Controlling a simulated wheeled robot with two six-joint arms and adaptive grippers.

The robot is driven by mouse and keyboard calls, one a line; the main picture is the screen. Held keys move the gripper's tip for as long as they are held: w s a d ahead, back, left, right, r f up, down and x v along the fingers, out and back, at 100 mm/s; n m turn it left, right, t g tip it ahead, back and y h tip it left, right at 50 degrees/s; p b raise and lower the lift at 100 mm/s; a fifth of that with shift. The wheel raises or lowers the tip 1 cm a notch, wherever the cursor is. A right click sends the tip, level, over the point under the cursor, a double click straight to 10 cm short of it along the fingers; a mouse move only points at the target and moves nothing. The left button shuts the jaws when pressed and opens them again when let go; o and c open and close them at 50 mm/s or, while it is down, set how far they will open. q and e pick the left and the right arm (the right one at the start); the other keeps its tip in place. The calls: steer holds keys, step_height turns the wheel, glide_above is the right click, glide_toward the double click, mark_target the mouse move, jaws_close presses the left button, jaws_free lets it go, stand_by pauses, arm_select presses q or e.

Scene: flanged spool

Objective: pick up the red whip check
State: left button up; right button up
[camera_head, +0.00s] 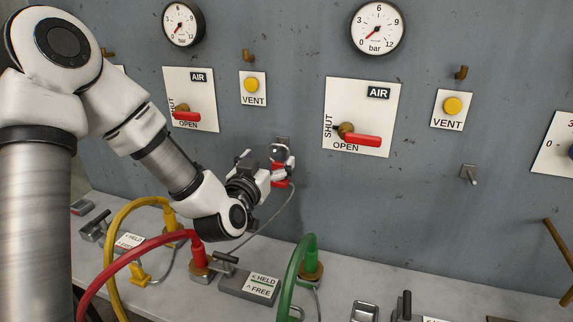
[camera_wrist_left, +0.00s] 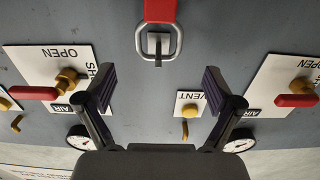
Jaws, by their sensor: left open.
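The red whip check hangs on the grey panel in the head view, its red part (camera_head: 280,182) partly hidden by my left gripper (camera_head: 272,160). In the left wrist view, the picture is upside down. There its red strap (camera_wrist_left: 160,10) enters from the top edge and ends in a metal loop (camera_wrist_left: 178,42) around a small square peg (camera_wrist_left: 158,44). My left gripper (camera_wrist_left: 158,80) is open, its two dark fingers wide apart with nothing between them. The loop shows beyond the fingertips, near the middle of the gap. My right gripper is not in view.
In the head view, red-handled valves (camera_head: 362,140) and yellow vent buttons (camera_head: 453,105) stand out from the panel. Below, a red hose (camera_head: 130,255), a yellow hose (camera_head: 115,230) and a green hose (camera_head: 290,270) rise from the ledge. A bare peg (camera_head: 469,174) is at the right.

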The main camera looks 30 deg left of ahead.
mark_target(278, 144)
arm_select(q)
steer(key=p+x, duration=0.2)
steer(key=x, duration=0.4)
steer(key=shift+w+d+r, duration=0.1)
steer(key=shift+w+r, duration=0.05)
steer(key=shift+w, duration=0.2)
steer(key=shift+s+r, duration=0.1)
steer(key=shift+s, duration=0.25)
steer(key=c, duration=1.5)
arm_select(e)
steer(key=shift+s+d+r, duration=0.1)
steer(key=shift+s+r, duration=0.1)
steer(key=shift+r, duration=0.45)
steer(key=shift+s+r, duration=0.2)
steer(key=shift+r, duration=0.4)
